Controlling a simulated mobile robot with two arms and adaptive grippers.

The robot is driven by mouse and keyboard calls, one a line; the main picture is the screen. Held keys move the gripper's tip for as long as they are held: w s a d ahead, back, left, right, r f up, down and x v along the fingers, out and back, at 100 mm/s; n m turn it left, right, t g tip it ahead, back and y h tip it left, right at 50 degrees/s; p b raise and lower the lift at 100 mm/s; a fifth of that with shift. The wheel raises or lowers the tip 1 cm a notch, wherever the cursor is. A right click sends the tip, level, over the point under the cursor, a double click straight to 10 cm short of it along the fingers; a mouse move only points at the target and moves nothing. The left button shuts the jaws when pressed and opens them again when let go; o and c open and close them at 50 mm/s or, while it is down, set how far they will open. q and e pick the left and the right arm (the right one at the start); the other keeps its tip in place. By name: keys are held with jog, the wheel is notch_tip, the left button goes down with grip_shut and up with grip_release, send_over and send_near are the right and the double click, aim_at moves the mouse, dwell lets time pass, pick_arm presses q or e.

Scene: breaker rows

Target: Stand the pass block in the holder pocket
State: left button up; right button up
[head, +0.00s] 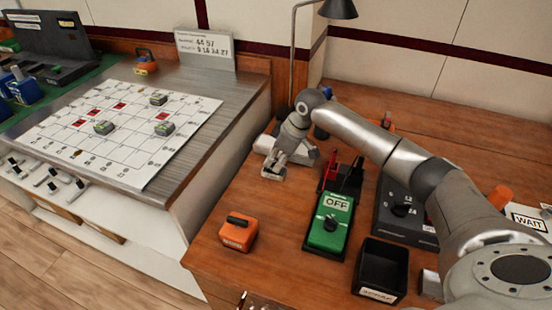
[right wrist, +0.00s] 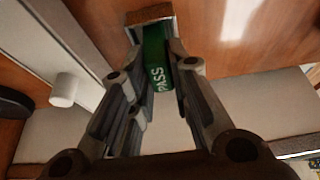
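The pass block (right wrist: 157,62) is green with white PASS lettering and a brown end. It sits between the fingers of my right gripper (right wrist: 160,45) in the right wrist view, and they appear closed on its sides. In the head view my right gripper (head: 274,168) is over the brown table near a pale grey block, and the pass block cannot be made out there. I cannot tell which thing is the holder pocket. Small metal parts at the bottom edge of the head view may be my left gripper (head: 245,299); its fingers cannot be read.
A green switch box marked OFF (head: 327,225), an orange block (head: 238,232), a black open bin (head: 378,268) and a dark knob box (head: 400,210) stand on the table. A lamp (head: 338,9) rises behind. My right arm crosses the right side.

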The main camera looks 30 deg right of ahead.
jog(key=o, duration=0.4)
jog(key=v, duration=1.2)
jog(key=shift+d+r, duration=0.1)
jog(key=shift+r, duration=0.05)
